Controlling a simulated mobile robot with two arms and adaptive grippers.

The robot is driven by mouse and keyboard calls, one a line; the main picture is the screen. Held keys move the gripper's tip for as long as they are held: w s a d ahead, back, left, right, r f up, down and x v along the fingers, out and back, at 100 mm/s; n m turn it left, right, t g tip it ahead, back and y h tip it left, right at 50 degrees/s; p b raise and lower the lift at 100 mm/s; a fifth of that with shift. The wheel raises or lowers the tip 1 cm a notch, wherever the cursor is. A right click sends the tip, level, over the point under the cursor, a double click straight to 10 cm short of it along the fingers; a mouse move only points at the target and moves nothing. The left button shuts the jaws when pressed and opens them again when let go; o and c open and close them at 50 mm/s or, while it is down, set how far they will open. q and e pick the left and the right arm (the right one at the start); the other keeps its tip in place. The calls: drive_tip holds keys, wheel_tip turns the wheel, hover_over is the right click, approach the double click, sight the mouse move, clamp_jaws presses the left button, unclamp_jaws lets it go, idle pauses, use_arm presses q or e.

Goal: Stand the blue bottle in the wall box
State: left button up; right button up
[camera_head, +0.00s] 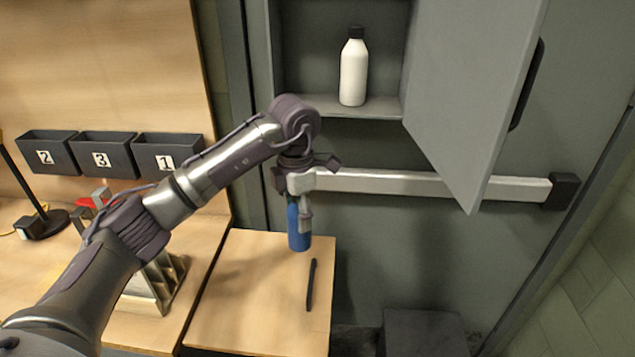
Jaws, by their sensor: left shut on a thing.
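The blue bottle (297,238) hangs upright under my left gripper (299,205), which is shut on its upper part. The gripper hides the bottle's top. The bottle is over the back right part of the small wooden table; I cannot tell whether its base touches the top. The grey wall box (345,22) is above and to the right of the gripper, with its door (465,90) swung open to the right. A white bottle (353,72) with a black cap stands on the box floor. My right gripper is not in view.
A black pen-like stick (311,285) lies on the small wooden table (235,300). A silver horizontal bar (400,183) crosses the wall below the box. Numbered dark bins (105,158) and a lamp base (40,224) are at left. The box floor beside the white bottle is clear.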

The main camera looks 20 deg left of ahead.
use_arm(q)
drive_tip(key=shift+s+d+f+m, duration=0.1)
drive_tip(key=shift+s+d+m, duration=0.2)
drive_tip(key=shift+m, duration=0.6)
drive_tip(key=s+d+f+m, duration=0.1)
drive_tip(key=s+f+m, duration=0.1)
drive_tip(key=s+m, duration=0.7)
drive_tip(key=s+d+f+m, duration=0.1)
drive_tip(key=s+f+m, duration=0.2)
drive_tip(key=s+m, duration=0.6)
drive_tip(key=m, duration=0.7)
drive_tip(key=shift+s+d, duration=0.15)
drive_tip(key=shift+s, duration=0.2)
